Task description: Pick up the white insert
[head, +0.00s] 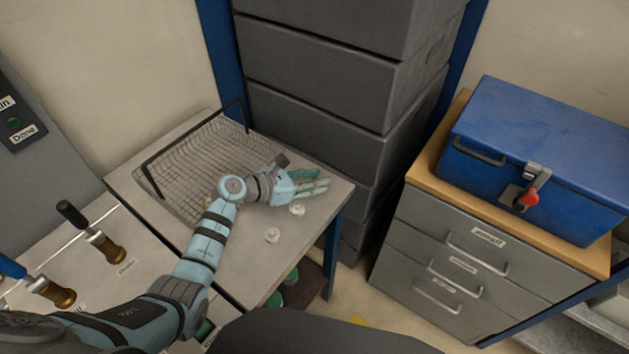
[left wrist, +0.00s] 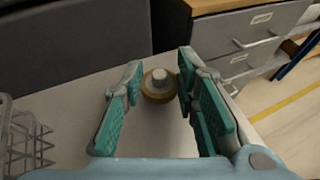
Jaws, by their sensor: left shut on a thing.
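My left gripper (head: 318,183) reaches over the right part of the grey table, its fingers pointing right. In the left wrist view, the fingers of the left gripper (left wrist: 157,88) are closed on the sides of a small round insert with a white top and a brass-coloured ring (left wrist: 158,85). In the head view the fingers hide it. Two other small white inserts lie on the table: one just below the fingers (head: 297,209) and one nearer the front edge (head: 272,236). My right gripper is not in view.
A wire basket with a black handle (head: 190,160) stands on the table behind my arm. Grey stacked crates (head: 310,100) rise behind. A drawer cabinet (head: 470,250) with a blue toolbox (head: 540,150) is at the right. A bench with levers (head: 105,245) is at the left.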

